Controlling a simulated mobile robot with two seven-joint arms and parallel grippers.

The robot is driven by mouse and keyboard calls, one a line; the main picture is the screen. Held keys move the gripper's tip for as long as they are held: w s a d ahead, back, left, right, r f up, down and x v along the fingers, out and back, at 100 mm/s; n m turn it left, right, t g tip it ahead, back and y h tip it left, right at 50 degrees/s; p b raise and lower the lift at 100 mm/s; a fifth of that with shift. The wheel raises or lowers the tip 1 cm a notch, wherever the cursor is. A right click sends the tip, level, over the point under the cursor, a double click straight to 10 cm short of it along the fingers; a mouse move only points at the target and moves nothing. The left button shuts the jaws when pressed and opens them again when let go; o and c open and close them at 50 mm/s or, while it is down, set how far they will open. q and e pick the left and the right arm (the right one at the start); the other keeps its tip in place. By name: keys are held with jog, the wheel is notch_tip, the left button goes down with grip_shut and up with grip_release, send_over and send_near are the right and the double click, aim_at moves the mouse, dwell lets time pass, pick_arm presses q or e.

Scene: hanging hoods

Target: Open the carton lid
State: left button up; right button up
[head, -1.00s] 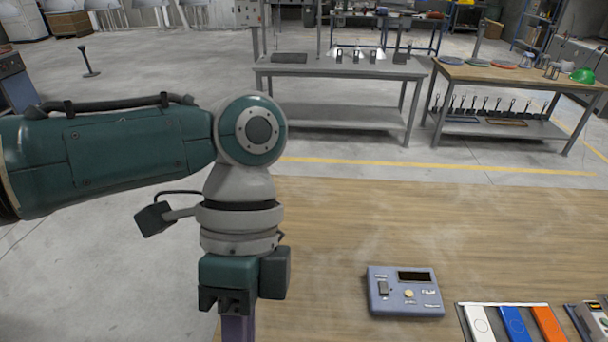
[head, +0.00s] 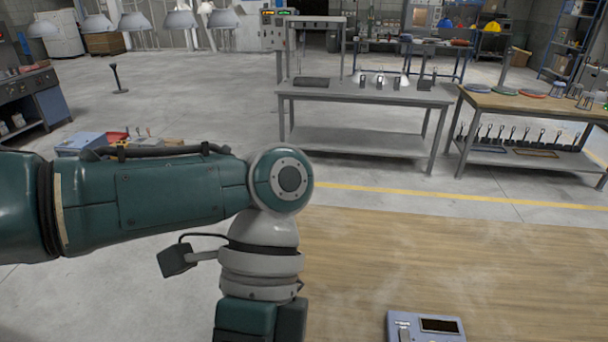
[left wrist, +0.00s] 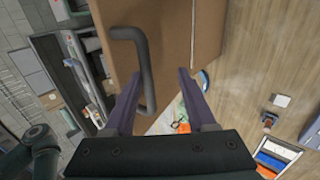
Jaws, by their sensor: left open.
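In the left wrist view, a brown panel (left wrist: 178,30) with a dark bar handle (left wrist: 143,62) fills the top middle. It looks like part of the carton, but I cannot tell whether it is the lid. My left gripper (left wrist: 160,73) is open, with its two purple fingers pointing at the panel. The lower part of the handle shows between the fingers, closer to the left one in the picture. I cannot tell whether they touch. In the head view the left fingers and the carton are out of frame. My right gripper is not in view.
A wooden tabletop (head: 400,260) lies in front, with a blue-grey device (head: 425,327) at its near edge. Open floor lies beyond it. A grey metal table (head: 365,94) and a wooden-topped table (head: 535,102) stand farther back.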

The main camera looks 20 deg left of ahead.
pick_arm(q)
jog(key=shift+o, duration=0.4)
jog(key=shift+w, duration=0.15)
jog(key=shift+r, duration=0.1)
jog(key=b+v, duration=0.2)
jog(key=v, duration=0.7)
jog(key=shift+w+r+b, duration=0.25)
jog(key=shift+r+b, duration=0.05)
jog(key=shift+a, duration=0.1)
